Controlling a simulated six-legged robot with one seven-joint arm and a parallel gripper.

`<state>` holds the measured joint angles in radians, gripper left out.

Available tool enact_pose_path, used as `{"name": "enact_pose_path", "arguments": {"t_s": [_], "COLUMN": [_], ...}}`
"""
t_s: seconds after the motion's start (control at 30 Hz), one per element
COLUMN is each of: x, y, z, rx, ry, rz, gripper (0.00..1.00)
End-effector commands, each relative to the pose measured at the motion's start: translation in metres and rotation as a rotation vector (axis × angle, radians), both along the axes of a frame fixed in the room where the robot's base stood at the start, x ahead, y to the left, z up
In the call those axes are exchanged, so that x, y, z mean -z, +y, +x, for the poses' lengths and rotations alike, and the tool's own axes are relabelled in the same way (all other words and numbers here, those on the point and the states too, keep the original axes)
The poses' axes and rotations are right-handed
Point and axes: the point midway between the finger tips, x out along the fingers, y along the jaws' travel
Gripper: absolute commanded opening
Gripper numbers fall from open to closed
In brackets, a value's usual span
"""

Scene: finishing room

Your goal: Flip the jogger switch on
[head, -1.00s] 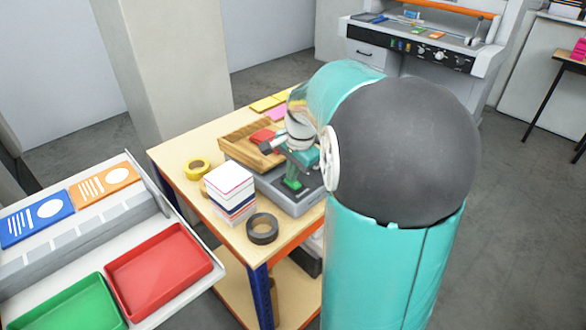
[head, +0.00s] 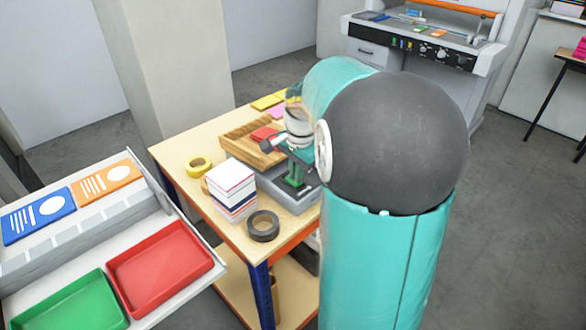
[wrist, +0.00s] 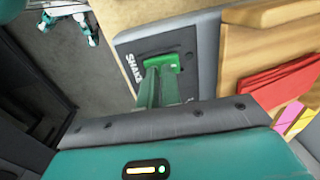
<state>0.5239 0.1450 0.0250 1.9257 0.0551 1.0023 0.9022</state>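The jogger (head: 279,187) is a grey machine with a slatted wooden tray (head: 250,141) on the worktable. Its dark panel carries the word SHAKE and a green switch (wrist: 176,62) in the wrist view. My gripper (wrist: 160,72) points down at this panel, and its green fingers stand close together, seemingly shut. Their tips are at or very near the switch and cover part of it. I cannot tell whether they touch it or which way the switch is set. In the head view my gripper (head: 294,180) is over the grey panel, partly behind my arm.
A stack of paper (head: 232,188), a dark tape roll (head: 263,226) and a yellow tape roll (head: 199,164) stand near the jogger. A red pad (head: 264,134) lies in the wooden tray. A shelf with red (head: 160,268) and green trays is at left.

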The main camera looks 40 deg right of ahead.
Motion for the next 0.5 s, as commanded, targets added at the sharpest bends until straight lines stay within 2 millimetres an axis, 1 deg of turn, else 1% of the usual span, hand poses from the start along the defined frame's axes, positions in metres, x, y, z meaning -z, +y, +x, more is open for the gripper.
{"name": "enact_pose_path", "arguments": {"t_s": [0.03,0.3,0.37,0.47,0.5], "x": [0.007,0.006,0.002,-0.010,-0.017], "y": [-0.001,-0.001,-0.002,-0.004,-0.004], "z": [-0.006,-0.006,-0.006,-0.006,-0.006], "rx": [0.003,0.003,0.003,0.004,0.003], "ry": [0.020,0.019,0.018,0.012,0.011], "rz": [0.007,0.006,0.005,0.003,0.003], "gripper": [0.00,0.00,0.00,0.00,0.00]}}
